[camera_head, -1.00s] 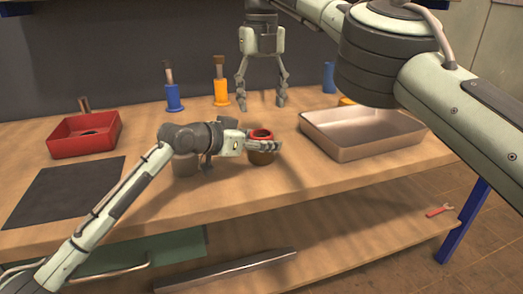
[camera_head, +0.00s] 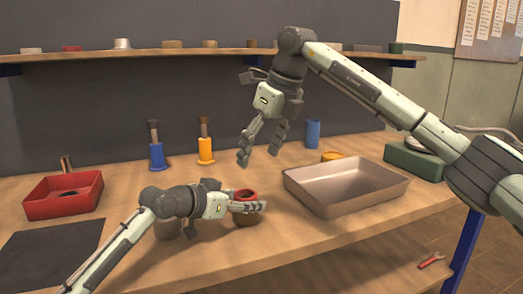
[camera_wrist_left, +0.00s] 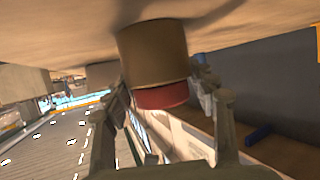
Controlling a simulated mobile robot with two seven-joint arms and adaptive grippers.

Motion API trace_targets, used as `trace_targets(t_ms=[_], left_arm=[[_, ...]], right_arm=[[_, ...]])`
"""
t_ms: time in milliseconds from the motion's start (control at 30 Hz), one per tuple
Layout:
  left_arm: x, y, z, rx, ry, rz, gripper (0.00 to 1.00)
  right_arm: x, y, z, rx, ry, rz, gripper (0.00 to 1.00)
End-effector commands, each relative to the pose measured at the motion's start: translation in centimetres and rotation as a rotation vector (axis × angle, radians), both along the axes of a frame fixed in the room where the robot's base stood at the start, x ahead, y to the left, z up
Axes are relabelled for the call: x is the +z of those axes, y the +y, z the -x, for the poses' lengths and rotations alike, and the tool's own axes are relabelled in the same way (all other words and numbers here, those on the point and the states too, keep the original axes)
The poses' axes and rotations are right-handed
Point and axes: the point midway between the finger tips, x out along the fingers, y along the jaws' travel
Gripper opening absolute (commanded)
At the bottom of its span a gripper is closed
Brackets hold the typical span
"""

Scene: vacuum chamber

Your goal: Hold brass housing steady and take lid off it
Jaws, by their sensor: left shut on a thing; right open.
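The brass housing (camera_head: 245,219) stands upright on the bench, and its brown wall also shows in the left wrist view (camera_wrist_left: 152,50). Its red lid (camera_head: 246,193) sits on top with a dark middle; the lid also shows in the left wrist view (camera_wrist_left: 162,97). My left gripper (camera_head: 252,206) reaches in from the left and is shut on the brass housing just below the lid, its fingers along the sides. My right gripper (camera_head: 259,153) is open and empty, fingers pointing down, above and behind the housing and apart from the lid.
A metal tray (camera_head: 340,205) lies right of the housing. A red bin (camera_head: 45,208) and a dark mat (camera_head: 40,255) are at left. Blue (camera_head: 157,157) and orange (camera_head: 205,151) stands with upright tools are behind. A blue cylinder (camera_head: 312,133) stands behind the tray.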

Motion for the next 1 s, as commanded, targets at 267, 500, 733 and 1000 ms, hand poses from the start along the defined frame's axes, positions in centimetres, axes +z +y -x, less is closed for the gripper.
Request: trace_targets(t_ms=[267, 500, 733, 1000], left_arm=[[0.0, 0.0, 0.0, -0.001, 0.000, 0.000, 0.05], [0.0, 0.0, 0.0, -0.001, 0.000, 0.000, 0.05], [0.0, 0.0, 0.0, -0.001, 0.000, 0.000, 0.05], [0.0, 0.0, 0.0, 0.000, 0.000, 0.000, 0.05]], right_arm=[[-1.5, 0.3, -0.3, 0.010, -0.022, -0.007, 0.74], [-5.8, 1.5, -1.5, 0.008, -0.020, -0.008, 0.74], [-9.1, 2.5, -2.5, 0.009, -0.021, -0.008, 0.74], [-10.6, 3.0, -3.0, 0.009, -0.021, -0.007, 0.74]])
